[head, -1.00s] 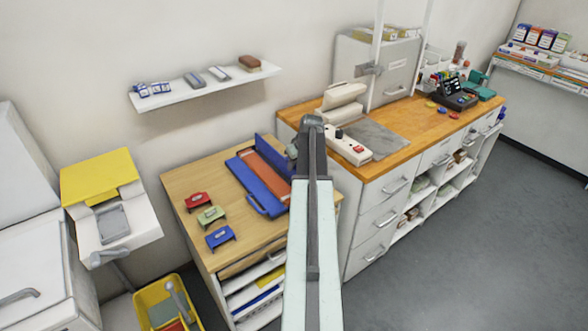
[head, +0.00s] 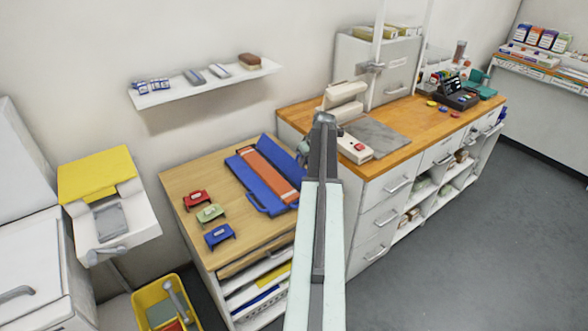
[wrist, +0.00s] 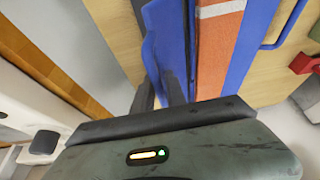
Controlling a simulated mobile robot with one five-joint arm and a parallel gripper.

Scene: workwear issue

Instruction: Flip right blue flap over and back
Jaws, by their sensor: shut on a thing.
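A blue folding piece with an orange panel (head: 270,176) lies on the wooden-topped cabinet. Its left blue part (head: 252,184) lies flat, with a looped handle at the front. In the head view my arm hides most of the gripper.
Red (head: 196,199), green (head: 210,213) and blue (head: 219,236) clip-like pieces stand on the cabinet top (head: 180,180) at left. A white and beige device (head: 347,125) stands on the higher counter at right. A wall shelf (head: 205,84) hangs above.

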